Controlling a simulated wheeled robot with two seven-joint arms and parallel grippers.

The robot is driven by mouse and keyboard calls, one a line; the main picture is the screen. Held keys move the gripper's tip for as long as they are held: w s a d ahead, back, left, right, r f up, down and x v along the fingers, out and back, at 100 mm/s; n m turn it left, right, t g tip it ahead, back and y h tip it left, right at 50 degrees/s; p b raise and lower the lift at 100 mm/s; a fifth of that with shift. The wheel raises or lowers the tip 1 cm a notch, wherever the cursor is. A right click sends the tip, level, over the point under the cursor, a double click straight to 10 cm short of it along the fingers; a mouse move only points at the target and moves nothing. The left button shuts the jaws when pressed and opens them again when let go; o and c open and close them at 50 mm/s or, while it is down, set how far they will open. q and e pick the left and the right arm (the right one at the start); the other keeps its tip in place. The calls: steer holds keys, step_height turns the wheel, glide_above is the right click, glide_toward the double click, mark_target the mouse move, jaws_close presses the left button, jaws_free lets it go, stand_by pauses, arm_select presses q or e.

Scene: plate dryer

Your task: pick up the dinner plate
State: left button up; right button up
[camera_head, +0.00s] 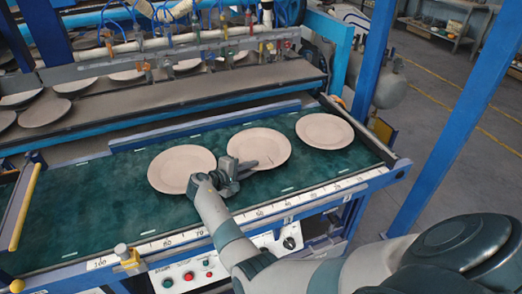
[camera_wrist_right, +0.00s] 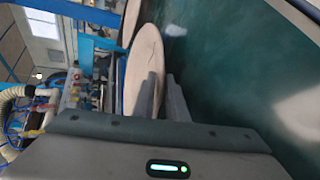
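Three round, pale pinkish-beige dinner plates lie on the green mat: a left plate (camera_head: 181,168), a middle plate (camera_head: 262,143) and a right plate (camera_head: 324,131). My right gripper (camera_head: 241,169) is at the near left rim of the middle plate. In the right wrist view its two fingers (camera_wrist_right: 163,97) stand apart, with the rim of a plate (camera_wrist_right: 142,62) at the gap between them. One finger overlaps the plate's face and the other lies past its edge. I cannot tell whether either finger touches it. My left gripper is not in view.
The green mat (camera_head: 90,205) lies in a blue-framed table with a numbered ruler strip (camera_head: 165,241) along its front. A yellow handle (camera_head: 25,207) is at the left end. Behind, several more plates sit under a rack of hoses. A blue post (camera_head: 445,130) rises at right.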

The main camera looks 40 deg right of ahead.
steer(key=shift+c, duration=1.1)
jaws_close()
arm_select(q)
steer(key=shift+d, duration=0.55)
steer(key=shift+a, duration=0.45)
arm_select(e)
steer(key=shift+f, duration=0.1)
steer(key=shift+r, duration=0.35)
